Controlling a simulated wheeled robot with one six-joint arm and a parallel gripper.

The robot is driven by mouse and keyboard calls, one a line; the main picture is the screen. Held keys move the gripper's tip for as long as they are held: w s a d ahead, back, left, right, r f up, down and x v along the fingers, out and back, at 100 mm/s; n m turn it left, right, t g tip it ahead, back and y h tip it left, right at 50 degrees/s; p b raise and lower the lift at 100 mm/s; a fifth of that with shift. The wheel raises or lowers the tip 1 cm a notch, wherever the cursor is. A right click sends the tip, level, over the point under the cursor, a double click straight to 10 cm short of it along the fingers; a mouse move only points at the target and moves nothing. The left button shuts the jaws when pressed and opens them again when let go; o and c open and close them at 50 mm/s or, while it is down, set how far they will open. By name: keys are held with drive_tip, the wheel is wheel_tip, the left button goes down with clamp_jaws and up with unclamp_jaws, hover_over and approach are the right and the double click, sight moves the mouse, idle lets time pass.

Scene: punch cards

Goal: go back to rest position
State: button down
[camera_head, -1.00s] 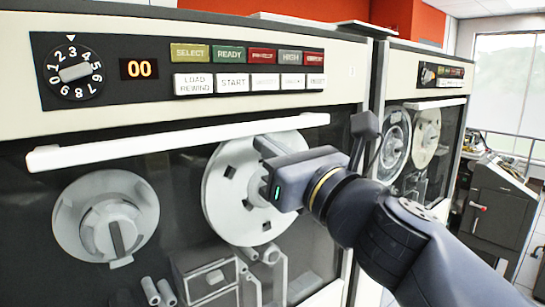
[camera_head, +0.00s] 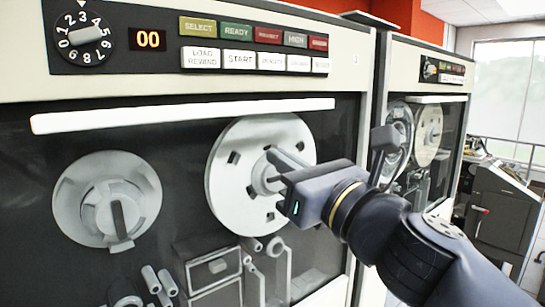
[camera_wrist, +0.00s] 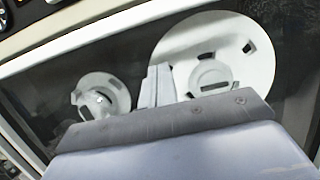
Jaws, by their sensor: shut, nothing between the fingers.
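My gripper (camera_head: 276,170) is shut and empty in the head view. It is in front of the right-hand tape reel (camera_head: 229,196) of the near tape cabinet and covers part of its hub. I cannot tell whether it touches the reel. In the wrist view my gripper (camera_wrist: 157,85) points up between the white reel (camera_wrist: 235,60) on the right and the smaller grey hub (camera_wrist: 98,97) on the left. My arm enters from the lower right of the head view.
The near cabinet has a white handle bar (camera_head: 180,116), a left hub (camera_head: 107,199), a dial (camera_head: 84,37) and a row of buttons (camera_head: 255,60). A second tape cabinet (camera_head: 428,60) stands to the right. A grey machine (camera_head: 500,215) stands farther right.

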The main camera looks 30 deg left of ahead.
drive_tip(key=b+v, duration=0.1)
drive_tip(key=v, duration=0.7)
drive_tip(key=shift+r, duration=0.1)
drive_tip(key=w+a+r+p, duration=0.3)
drive_tip(key=a+r+p, duration=0.2)
drive_tip(key=a, duration=0.3)
drive_tip(key=shift+w+a+r+p, duration=0.35)
drive_tip(key=shift+w+a+r, duration=0.05)
drive_tip(key=shift+r, duration=0.4)
